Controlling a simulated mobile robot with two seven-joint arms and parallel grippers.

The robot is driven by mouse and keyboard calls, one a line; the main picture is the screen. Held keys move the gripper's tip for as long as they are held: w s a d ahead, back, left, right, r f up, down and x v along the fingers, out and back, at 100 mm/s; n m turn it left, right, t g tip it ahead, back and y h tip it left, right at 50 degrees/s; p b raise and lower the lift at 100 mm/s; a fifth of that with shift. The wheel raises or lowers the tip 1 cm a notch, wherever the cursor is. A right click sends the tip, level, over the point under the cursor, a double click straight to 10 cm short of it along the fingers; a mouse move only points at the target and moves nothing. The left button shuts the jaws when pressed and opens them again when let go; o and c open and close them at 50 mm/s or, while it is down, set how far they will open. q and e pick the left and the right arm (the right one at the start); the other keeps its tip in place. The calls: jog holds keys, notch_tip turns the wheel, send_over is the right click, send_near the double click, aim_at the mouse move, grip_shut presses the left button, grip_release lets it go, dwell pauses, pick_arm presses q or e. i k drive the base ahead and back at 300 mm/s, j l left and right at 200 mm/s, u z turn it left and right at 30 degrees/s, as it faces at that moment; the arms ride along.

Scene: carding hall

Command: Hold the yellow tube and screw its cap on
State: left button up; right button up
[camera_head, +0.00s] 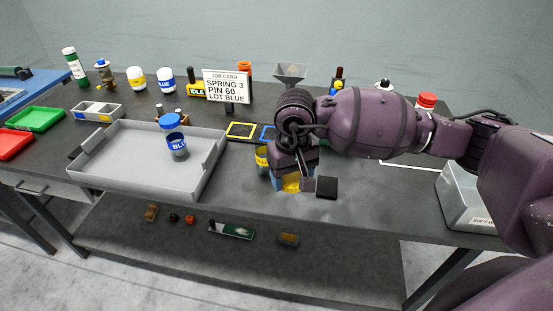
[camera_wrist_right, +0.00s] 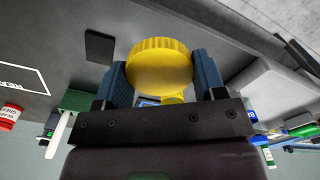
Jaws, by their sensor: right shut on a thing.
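My right gripper (camera_head: 291,183) is low over the front middle of the bench, shut on the yellow cap (camera_head: 291,184). In the right wrist view the ridged, round cap (camera_wrist_right: 159,65) sits between the two blue fingers (camera_wrist_right: 160,80). A tube with a yellow label (camera_head: 262,158), which looks like the yellow tube, stands just behind and left of the gripper. The gripper hides part of it, and I cannot see its top clearly. The cap is apart from the bench or touching it; I cannot tell which. My left gripper is not in view.
A grey tray (camera_head: 120,185) at left holds a blue-capped tube (camera_head: 172,136). A black square (camera_head: 326,187) lies right of the gripper. A job card (camera_head: 228,87) stands behind. A grey bin (camera_head: 462,208) is at right. Bare bench shows in front of the gripper.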

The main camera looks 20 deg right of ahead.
aim_at(262, 139)
jog(key=l, duration=0.45)
jog(key=k+l, duration=0.1)
jog(key=l, duration=0.3)
jog(key=l+u, duration=0.1)
jog(key=l, duration=0.35)
jog(key=k, duration=0.05)
